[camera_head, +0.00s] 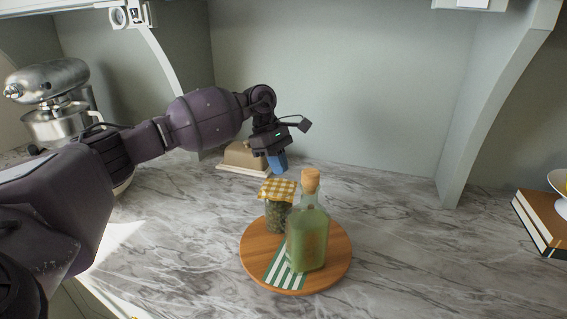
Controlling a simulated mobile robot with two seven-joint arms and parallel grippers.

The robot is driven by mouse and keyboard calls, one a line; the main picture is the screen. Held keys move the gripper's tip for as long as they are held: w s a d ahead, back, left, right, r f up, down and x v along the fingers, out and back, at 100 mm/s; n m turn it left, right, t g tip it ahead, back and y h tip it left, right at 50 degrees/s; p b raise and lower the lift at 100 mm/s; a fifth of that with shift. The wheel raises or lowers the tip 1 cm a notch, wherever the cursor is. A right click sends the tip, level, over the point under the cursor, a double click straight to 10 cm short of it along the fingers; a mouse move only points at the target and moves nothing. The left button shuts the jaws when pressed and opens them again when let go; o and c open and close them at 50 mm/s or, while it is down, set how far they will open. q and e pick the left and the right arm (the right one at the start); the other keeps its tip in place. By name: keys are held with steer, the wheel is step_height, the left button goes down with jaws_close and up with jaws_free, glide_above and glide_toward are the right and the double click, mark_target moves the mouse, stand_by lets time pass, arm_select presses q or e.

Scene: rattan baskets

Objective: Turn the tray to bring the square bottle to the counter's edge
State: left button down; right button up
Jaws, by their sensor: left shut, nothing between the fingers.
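A round wooden tray (338,262) lies on the marble counter. A square green bottle (307,240) with a cork stands upright on its front right part, on the side nearer to me. A jar (278,216) with a yellow checked cloth lid stands behind it to the left. A green and white striped patch (284,272) shows on the tray's front left. My left gripper (278,163) is shut and empty, pointing down above and behind the jar, apart from the tray. The bottle partly hides the tray's right rear. My right gripper is out of view.
A stand mixer (55,100) is at the left. Books (540,222) with a white bowl (558,190) are at the far right. The counter right of the tray is clear.

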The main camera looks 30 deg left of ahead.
arm_select(q)
steer(key=x, duration=0.6)
steer(key=shift+d+f, duration=0.15)
steer(key=shift+f, duration=0.05)
steer(key=d, duration=0.3)
steer(key=shift+f+p, duration=0.25)
steer(key=shift+p, duration=0.05)
steer(key=shift+s+d, duration=0.1)
steer(key=shift+d, duration=0.4)
steer(key=shift+d+f, duration=0.1)
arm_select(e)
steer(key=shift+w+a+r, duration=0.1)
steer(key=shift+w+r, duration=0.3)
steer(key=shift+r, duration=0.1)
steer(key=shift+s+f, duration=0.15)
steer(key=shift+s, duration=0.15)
